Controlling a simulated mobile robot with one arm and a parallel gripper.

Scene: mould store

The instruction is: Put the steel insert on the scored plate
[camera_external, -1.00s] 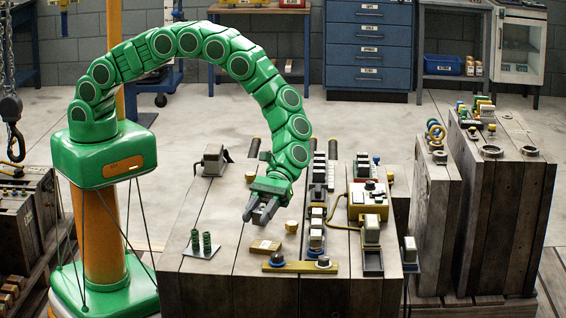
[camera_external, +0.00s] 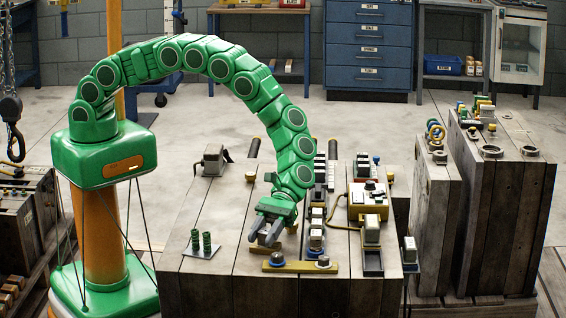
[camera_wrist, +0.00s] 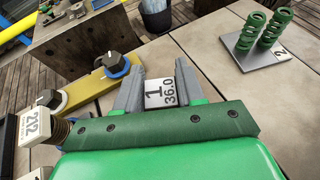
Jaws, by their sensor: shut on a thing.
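My gripper (camera_external: 264,241) is low over the front middle of the bench. In the wrist view, my gripper (camera_wrist: 157,84) has its grey fingers on both sides of a small block with a white label marked "1 36.0" (camera_wrist: 161,94). It is shut on this block, which may be the steel insert; the fingers hide its sides. A thin grey plate (camera_wrist: 274,58) marked "2" carries two green springs; it also shows at the left of the bench (camera_external: 200,252). I cannot tell whether it is the scored plate.
A yellow bar with dark knobs (camera_external: 300,267) lies close in front of my gripper. A row of labelled blocks (camera_external: 317,232) stands to its right, with a yellow box (camera_external: 368,201) beyond. The bench top between the spring plate and my gripper is clear.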

